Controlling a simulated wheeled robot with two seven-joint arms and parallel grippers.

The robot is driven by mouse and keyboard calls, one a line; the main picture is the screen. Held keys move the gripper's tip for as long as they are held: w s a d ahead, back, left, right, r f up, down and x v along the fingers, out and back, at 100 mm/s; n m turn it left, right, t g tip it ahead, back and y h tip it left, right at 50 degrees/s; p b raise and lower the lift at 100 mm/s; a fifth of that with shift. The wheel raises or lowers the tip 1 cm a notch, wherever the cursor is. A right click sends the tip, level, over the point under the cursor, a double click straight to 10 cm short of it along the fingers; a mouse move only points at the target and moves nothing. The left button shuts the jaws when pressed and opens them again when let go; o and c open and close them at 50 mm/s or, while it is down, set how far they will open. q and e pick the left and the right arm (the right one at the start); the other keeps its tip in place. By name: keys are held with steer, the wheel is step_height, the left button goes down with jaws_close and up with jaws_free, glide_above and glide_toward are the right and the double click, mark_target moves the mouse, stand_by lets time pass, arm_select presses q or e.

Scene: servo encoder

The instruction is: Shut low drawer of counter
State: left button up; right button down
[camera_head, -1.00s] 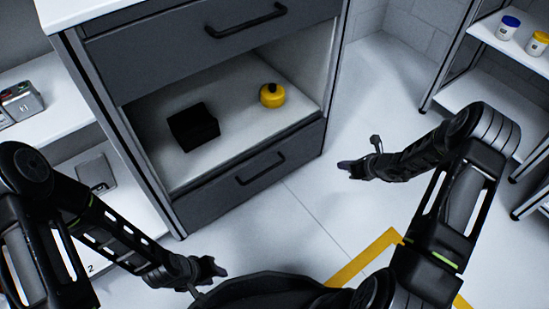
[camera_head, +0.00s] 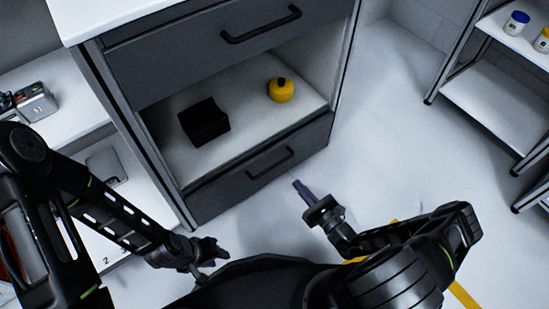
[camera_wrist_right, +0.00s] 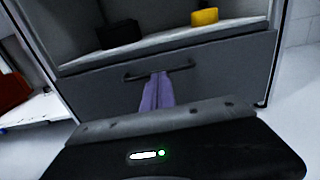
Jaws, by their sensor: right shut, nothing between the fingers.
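The grey counter (camera_head: 88,20) stands at the upper left of the head view. Its low drawer (camera_head: 232,200) is the dark front at the bottom, with a black bar handle (camera_head: 270,163). I see no clear gap above the drawer, and cannot tell if it stands slightly out. My right gripper (camera_head: 299,187) is shut and empty, in front of the drawer, right of and below the handle. In the right wrist view its purple fingertips (camera_wrist_right: 158,80) overlap the handle (camera_wrist_right: 135,76); contact is unclear. My left gripper (camera_head: 219,252) is low, below the drawer in the picture; its jaw state is unclear.
A black box (camera_head: 204,122) and a yellow round object (camera_head: 281,90) sit in the open bay above the low drawer. An upper drawer (camera_head: 190,60) is above the bay. Shelves stand left and right (camera_head: 490,95). The floor right of the counter is clear.

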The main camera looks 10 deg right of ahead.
mark_target(271, 152)
steer(key=b+x, duration=0.4)
steer(key=x, duration=0.9)
steer(key=shift+w+f, duration=0.1)
steer(key=shift+w+a, duration=0.15)
steer(key=shift+w, duration=0.25)
steer(key=shift+x, duration=1)
steer(key=shift+w+r, duration=0.2)
steer(key=shift+r, duration=0.05)
